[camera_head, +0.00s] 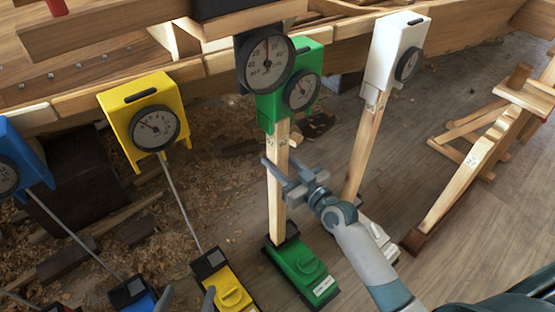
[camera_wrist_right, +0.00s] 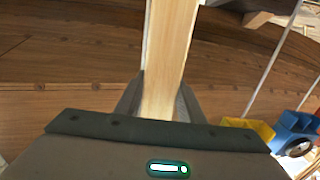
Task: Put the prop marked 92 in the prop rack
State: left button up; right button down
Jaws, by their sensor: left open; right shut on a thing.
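A pale wooden prop (camera_head: 276,205) stands upright between a green gauge box (camera_head: 312,66) and a green jack base (camera_head: 303,272). It bears small marks near its top that I cannot read. My right gripper (camera_head: 284,180) is shut on this prop at about mid-height. In the right wrist view the prop (camera_wrist_right: 170,50) runs between the fingers (camera_wrist_right: 160,100). My left gripper (camera_head: 187,299) is open and empty at the bottom edge, only its fingertips showing. Another marked timber (camera_head: 465,180) leans at a wooden trestle-like stand (camera_head: 525,95) on the right, which may be the prop rack.
A second wooden prop (camera_head: 364,145) stands under a white gauge box (camera_head: 395,50). Yellow (camera_head: 140,105) and blue (camera_head: 15,145) gauge boxes with thin rods are on the left. The planked hull (camera_head: 90,70) lies behind. Floor between the white base (camera_head: 378,238) and the leaning timber is clear.

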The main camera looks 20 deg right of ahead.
aim_at(283, 146)
jog(key=shift+r, duration=0.25)
jog(key=shift+s, duration=0.1)
dwell(0.5)
jog(key=shift+p+v, duration=0.85)
jog(key=shift+v, duration=3)
jog(key=shift+r, duration=0.2)
jog(key=shift+r+p, duration=3.15)
jog(key=shift+p, duration=0.35)
jog(key=shift+s+d, duration=0.1)
jog(key=p+v, duration=0.2)
jog(key=v, duration=1)
jog(key=shift+s, duration=0.4)
jog(key=shift+d, duration=0.2)
